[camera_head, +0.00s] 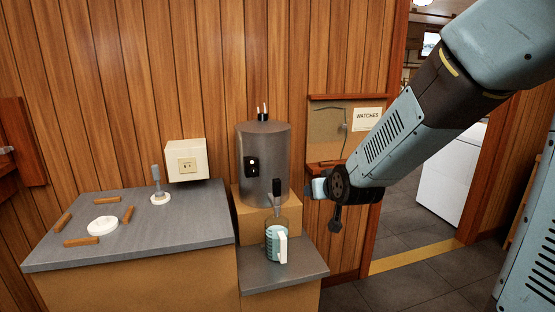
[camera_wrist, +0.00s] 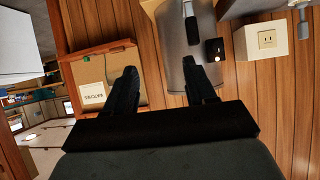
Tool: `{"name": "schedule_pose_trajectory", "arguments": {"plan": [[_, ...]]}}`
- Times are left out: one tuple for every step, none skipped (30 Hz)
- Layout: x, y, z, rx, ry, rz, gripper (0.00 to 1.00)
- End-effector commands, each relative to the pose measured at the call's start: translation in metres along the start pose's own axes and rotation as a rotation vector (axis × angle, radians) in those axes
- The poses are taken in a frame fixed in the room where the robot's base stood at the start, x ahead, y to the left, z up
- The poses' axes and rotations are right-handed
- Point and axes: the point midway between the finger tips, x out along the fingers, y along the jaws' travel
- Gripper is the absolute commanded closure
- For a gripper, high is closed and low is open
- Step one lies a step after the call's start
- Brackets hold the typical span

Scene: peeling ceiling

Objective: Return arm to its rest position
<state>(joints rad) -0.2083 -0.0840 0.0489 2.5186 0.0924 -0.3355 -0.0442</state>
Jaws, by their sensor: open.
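My arm reaches in from the upper right of the head view, over the doorway side. My gripper (camera_head: 322,188) hangs in the air to the right of the metal urn (camera_head: 265,165), in front of the wall board. In the wrist view my gripper (camera_wrist: 162,88) shows two dark fingers spread apart with nothing between them. The urn also shows in the wrist view (camera_wrist: 180,70), behind the right finger. A teal mug (camera_head: 271,245) with a white handle stands on the low grey step under the urn's tap, apart from my gripper.
A grey counter (camera_head: 190,228) at left holds a white disc (camera_head: 103,224), several wooden blocks and a lever (camera_head: 157,183). A socket box (camera_head: 187,161) is on the wall. A "WATCHES" board (camera_head: 330,135) hangs beside the doorway. The doorway floor (camera_head: 410,235) is open.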

Motion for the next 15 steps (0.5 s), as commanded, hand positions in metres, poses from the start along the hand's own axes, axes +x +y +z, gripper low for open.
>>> {"name": "schedule_pose_trajectory", "arguments": {"plan": [[-0.014,0.006,-0.004,0.006,-0.019,0.008,0.45],[-0.021,0.01,-0.004,0.009,-0.036,0.013,0.45],[-0.031,0.014,-0.004,0.013,-0.06,0.019,0.45],[-0.039,0.017,-0.004,0.017,-0.077,0.024,0.45],[-0.046,0.02,-0.004,0.02,-0.095,0.028,0.45],[-0.057,0.024,-0.003,0.024,-0.118,0.034,0.45],[-0.065,0.027,-0.003,0.027,-0.136,0.039,0.45],[-0.074,0.03,-0.002,0.031,-0.154,0.044,0.45],[-0.085,0.034,0.0,0.035,-0.177,0.05,0.45],[-0.094,0.036,0.001,0.039,-0.196,0.055,0.45],[-0.103,0.039,0.003,0.043,-0.213,0.06,0.45],[-0.115,0.042,0.005,0.049,-0.237,0.067,0.45],[-0.124,0.044,0.007,0.053,-0.254,0.072,0.45],[-0.133,0.046,0.009,0.057,-0.271,0.077,0.45],[-0.146,0.05,0.012,0.063,-0.296,0.085,0.45]]}}
